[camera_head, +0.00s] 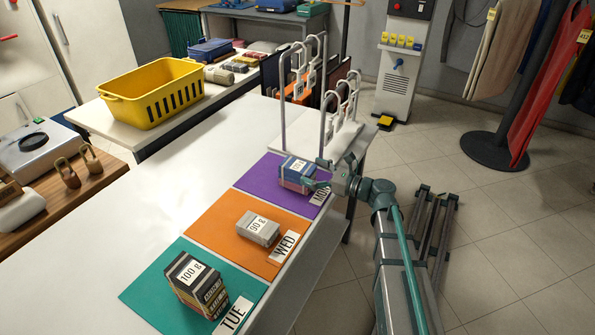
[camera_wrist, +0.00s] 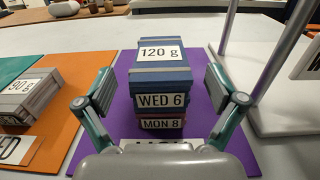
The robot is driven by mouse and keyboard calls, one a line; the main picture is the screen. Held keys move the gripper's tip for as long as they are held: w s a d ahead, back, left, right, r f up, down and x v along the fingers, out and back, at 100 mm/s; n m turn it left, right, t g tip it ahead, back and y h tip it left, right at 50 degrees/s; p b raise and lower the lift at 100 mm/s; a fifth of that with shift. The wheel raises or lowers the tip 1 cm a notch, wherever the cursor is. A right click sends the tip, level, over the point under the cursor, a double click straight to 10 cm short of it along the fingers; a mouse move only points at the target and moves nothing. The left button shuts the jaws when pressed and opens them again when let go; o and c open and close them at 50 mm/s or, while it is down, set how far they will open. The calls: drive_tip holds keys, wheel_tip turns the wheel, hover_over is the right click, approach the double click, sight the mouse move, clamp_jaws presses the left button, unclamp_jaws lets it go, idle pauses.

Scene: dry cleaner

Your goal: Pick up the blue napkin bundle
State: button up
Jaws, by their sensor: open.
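The blue napkin bundle (camera_head: 297,166) sits on top of a stack on the purple mat (camera_head: 262,183). In the wrist view the blue bundle (camera_wrist: 160,76) carries the labels "120 g" and "WED 6". Beneath it is a darker reddish bundle (camera_wrist: 162,124) labelled "MON 8". My gripper (camera_wrist: 160,90) is open and empty, with one finger to the left and one to the right of the stack's near end; gaps show on both sides. In the head view my gripper (camera_head: 318,184) is at the right side of the stack, its fingertips partly hidden.
A grey bundle (camera_head: 258,229) labelled "90 g" lies on the orange mat (camera_head: 213,225). A dark stack (camera_head: 195,284) labelled "100 g" stands on the green mat (camera_head: 152,290). A metal-post rack (camera_head: 283,105) stands close behind the purple mat. The white table's left part is clear.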

sight(301, 166)
drive_tip(key=x, duration=0.3)
drive_tip(key=shift+w+a+f, duration=0.1)
drive_tip(key=shift+w+a, duration=0.1)
drive_tip(key=shift+a, duration=0.2)
drive_tip(key=c, duration=1.3)
